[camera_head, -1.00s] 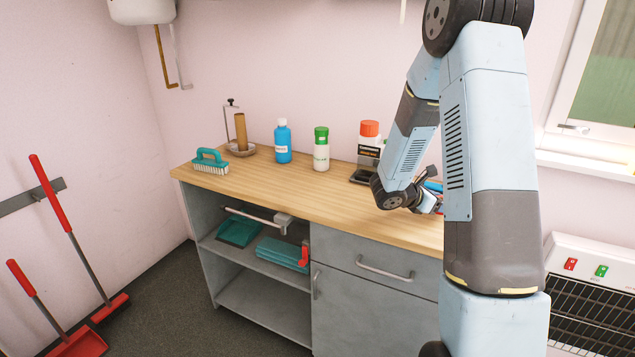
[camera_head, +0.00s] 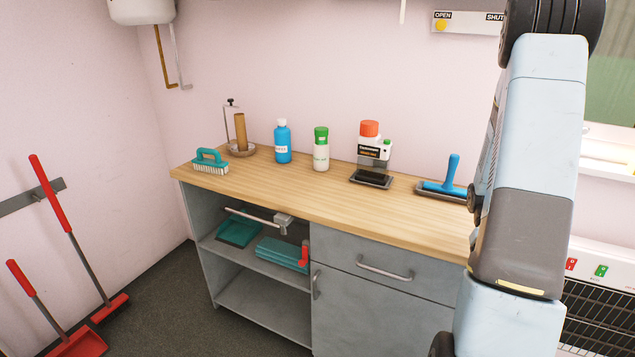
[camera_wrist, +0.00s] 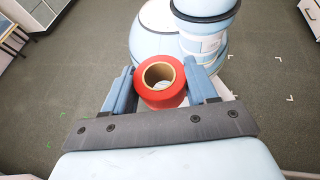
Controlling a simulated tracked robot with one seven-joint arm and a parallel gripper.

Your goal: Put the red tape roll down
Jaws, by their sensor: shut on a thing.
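The red tape roll (camera_wrist: 160,97) is between the two blue fingers of my gripper (camera_wrist: 162,80) in the wrist view. My gripper is shut on it. The roll's brown core opening faces the camera, and grey floor and my own base show beyond it. In the head view the gripper and the roll are not visible; my arm fills the right side.
The wooden worktop (camera_head: 330,198) has a clear front strip. On it stand a teal brush (camera_head: 211,162), a blue bottle (camera_head: 283,142), a green-capped bottle (camera_head: 321,150), a red-capped container (camera_head: 372,150) by a dark tray, and a blue-handled tool (camera_head: 448,180) on the right.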

